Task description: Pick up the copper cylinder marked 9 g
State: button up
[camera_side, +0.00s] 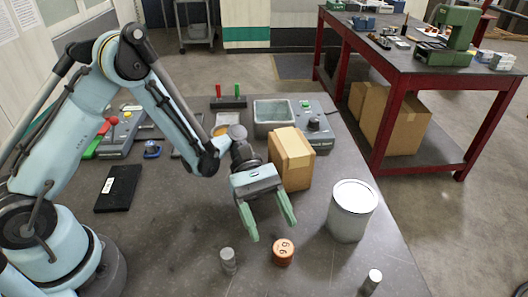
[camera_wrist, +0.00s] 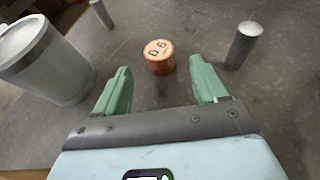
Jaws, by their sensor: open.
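A short copper cylinder (camera_side: 283,251) stands upright on the dark table in the side view, with dark markings on its top. In the wrist view the copper cylinder (camera_wrist: 160,63) shows beyond the fingertips, between their lines; its marks look like two 9s or 6s, and I cannot tell which. My gripper (camera_side: 270,229) is open and empty, its green fingers pointing down above the table, slightly behind and left of the cylinder. In the wrist view both fingers of my gripper (camera_wrist: 161,80) are spread apart, with nothing between them touching.
A grey metal cylinder (camera_side: 228,261) stands left of the copper one and another (camera_side: 372,281) to its right. A white-lidded can (camera_side: 351,211) stands at right. A cardboard box (camera_side: 291,160) and a grey bin (camera_side: 274,117) are behind. A black slab (camera_side: 118,188) lies at left.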

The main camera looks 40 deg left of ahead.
aim_at(280, 243)
jog(key=x, duration=0.5)
jog(key=shift+d, duration=0.1)
grip_shut()
